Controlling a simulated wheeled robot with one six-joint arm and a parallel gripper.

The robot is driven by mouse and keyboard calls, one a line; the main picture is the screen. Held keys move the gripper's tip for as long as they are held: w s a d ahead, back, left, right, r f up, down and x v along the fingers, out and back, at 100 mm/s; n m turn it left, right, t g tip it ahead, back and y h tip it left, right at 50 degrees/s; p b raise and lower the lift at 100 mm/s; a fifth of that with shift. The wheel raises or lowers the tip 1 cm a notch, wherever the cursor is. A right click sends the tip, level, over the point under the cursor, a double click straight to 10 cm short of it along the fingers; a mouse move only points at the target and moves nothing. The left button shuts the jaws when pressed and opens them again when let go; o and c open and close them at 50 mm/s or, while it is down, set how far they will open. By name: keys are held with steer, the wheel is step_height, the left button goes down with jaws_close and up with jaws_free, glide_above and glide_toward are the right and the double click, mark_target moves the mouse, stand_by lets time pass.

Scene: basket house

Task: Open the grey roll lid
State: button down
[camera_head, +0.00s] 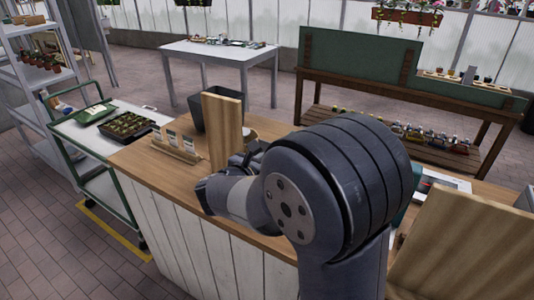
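I cannot make out a grey roll lid for certain in this view. A dark grey, box-like thing (197,113) stands on the wooden counter (160,177), partly hidden behind an upright wooden board (221,135). My gripper (207,194) is the dark end of my arm, low over the counter's front edge, to the front of the board. Its fingers are too small and turned away to show whether they are open or shut. My large arm link hides the middle and right of the counter.
Small cards in a wooden holder (176,151) stand left of the board. A green-framed cart (99,170) with seedling trays is at the left. A wooden panel (470,250) fills the lower right. A white table (218,52) and a green-backed bench (357,80) stand behind.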

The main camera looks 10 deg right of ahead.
steer(key=shift+w+d+r, duration=0.1)
stand_by(0.3)
steer(key=c, duration=1.2)
jaws_free()
steer(key=shift+c, duration=0.2)
steer(key=b+v, duration=0.1)
steer(key=v, duration=1)
steer(key=shift+w+d+r, duration=0.1)
steer(key=shift+r, duration=0.05)
